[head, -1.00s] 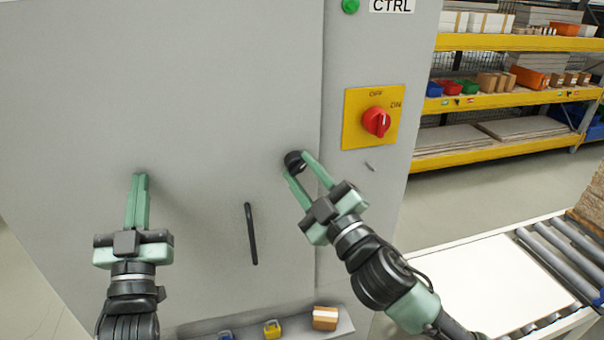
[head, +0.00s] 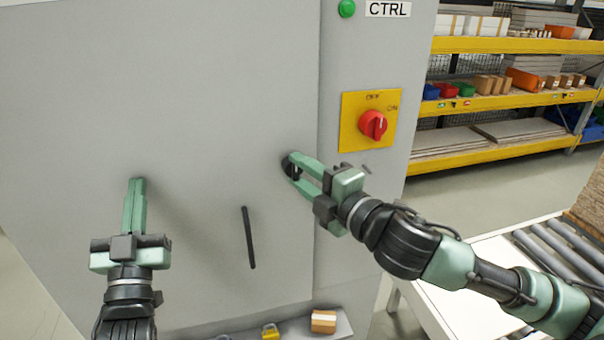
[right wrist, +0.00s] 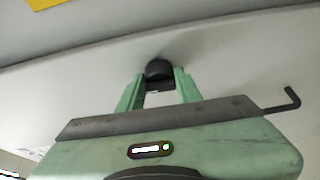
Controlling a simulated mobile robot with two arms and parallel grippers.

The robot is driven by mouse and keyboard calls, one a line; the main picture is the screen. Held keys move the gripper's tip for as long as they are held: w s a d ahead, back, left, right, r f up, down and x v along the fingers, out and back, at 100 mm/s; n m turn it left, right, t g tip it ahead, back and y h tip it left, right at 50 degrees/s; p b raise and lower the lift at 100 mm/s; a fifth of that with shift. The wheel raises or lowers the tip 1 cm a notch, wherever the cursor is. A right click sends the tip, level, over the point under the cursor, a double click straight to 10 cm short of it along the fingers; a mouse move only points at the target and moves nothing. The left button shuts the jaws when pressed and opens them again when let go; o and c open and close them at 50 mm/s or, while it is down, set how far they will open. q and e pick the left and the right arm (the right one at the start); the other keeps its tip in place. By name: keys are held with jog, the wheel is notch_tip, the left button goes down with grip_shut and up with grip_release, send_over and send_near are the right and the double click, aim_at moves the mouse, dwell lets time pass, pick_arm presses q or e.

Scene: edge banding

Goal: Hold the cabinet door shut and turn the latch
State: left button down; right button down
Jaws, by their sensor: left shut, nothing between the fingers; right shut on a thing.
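The grey cabinet door (head: 200,90) fills the left of the head view and looks flush with the panel beside it. The black latch (head: 289,164) sits near the door's right edge and also shows in the right wrist view (right wrist: 159,69). My right gripper (head: 296,168) is shut on the latch, one finger on each side, as the right wrist view (right wrist: 158,88) also shows. My left gripper (head: 136,182) is shut and empty, its fingertips at the door face left of the handle. Whether they touch it is hard to tell.
A black bar handle (head: 249,238) stands on the door between my grippers. A yellow plate with a red switch (head: 373,124) is on the panel to the right. A ledge below holds a brown box (head: 323,321) and a yellow padlock (head: 270,331). A roller conveyor (head: 540,250) stands at right.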

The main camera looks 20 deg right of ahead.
jog(key=shift+r+n, duration=0.3)
jog(key=c, duration=1)
grip_release()
jog(key=shift+d, duration=0.1)
jog(key=shift+o, duration=0.2)
jog(key=shift+f, duration=0.15)
jog(key=shift+s, duration=0.15)
jog(key=v, duration=0.7)
jog(key=shift+s, duration=0.15)
jog(key=shift+d, duration=0.15)
